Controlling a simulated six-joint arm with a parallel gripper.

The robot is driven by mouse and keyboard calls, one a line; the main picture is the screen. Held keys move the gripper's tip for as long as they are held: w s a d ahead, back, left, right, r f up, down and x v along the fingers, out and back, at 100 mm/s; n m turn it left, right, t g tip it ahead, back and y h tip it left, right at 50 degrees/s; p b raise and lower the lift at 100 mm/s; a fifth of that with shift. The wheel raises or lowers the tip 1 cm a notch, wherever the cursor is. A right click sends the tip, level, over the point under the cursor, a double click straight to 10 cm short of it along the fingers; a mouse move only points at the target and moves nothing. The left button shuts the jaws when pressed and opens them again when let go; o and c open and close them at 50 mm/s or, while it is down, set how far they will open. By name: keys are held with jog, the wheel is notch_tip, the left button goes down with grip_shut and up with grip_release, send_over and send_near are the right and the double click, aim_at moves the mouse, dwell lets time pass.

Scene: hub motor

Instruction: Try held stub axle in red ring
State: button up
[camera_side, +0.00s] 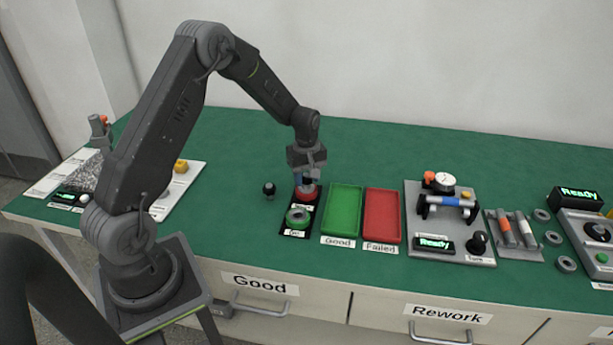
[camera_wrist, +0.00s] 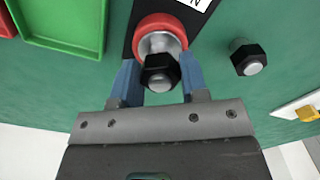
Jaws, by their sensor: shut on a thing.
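The red ring (camera_wrist: 160,20) sits on a black plate beside the green ring (camera_side: 298,217). My gripper (camera_side: 308,178) is over the red ring. In the wrist view my gripper (camera_wrist: 158,82) has its blue fingers shut on the stub axle (camera_wrist: 160,74), which has a black hex end and a silver shaft. The axle lines up with the red ring's opening in that view. I cannot tell whether its tip is inside the ring or just above it. The fingers hide part of the ring in the side view.
Another black-headed stub axle (camera_wrist: 248,59) stands on the green table to one side; it also shows in the side view (camera_side: 269,188). The green Good tray (camera_side: 342,238) and red Failed tray (camera_side: 381,238) stand right of the rings. A gauge fixture (camera_side: 450,250) is farther right.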

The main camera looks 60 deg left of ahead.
jog(key=shift+r, duration=0.15)
jog(key=shift+r, duration=0.5)
dwell(0.4)
jog(key=shift+r, duration=1.95)
